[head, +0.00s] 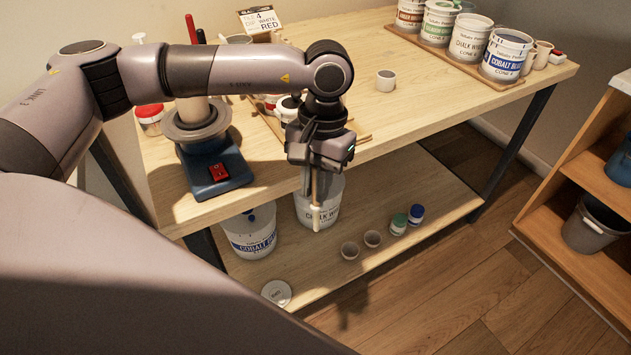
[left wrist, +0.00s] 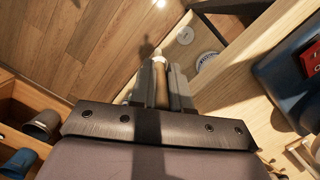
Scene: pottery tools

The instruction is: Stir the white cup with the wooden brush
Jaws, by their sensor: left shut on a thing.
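My left gripper (head: 312,180) points down in front of the table's front edge, shut on the wooden brush (head: 317,213). The brush hangs down with its pale tip lowest. In the left wrist view, the left gripper (left wrist: 160,85) holds the brush (left wrist: 159,62) between its fingers. A small white cup (head: 386,80) stands upright on the tabletop, behind and right of the gripper, apart from the brush. Another white vessel (head: 287,108) is partly hidden behind my wrist. My right gripper is not in view.
The wooden table (head: 440,105) has free room right of the small cup. Glaze buckets (head: 468,42) stand at the back right. A pottery wheel (head: 213,168) sits at the left. Buckets (head: 249,235) and small jars (head: 399,223) stand on the lower shelf (head: 430,190).

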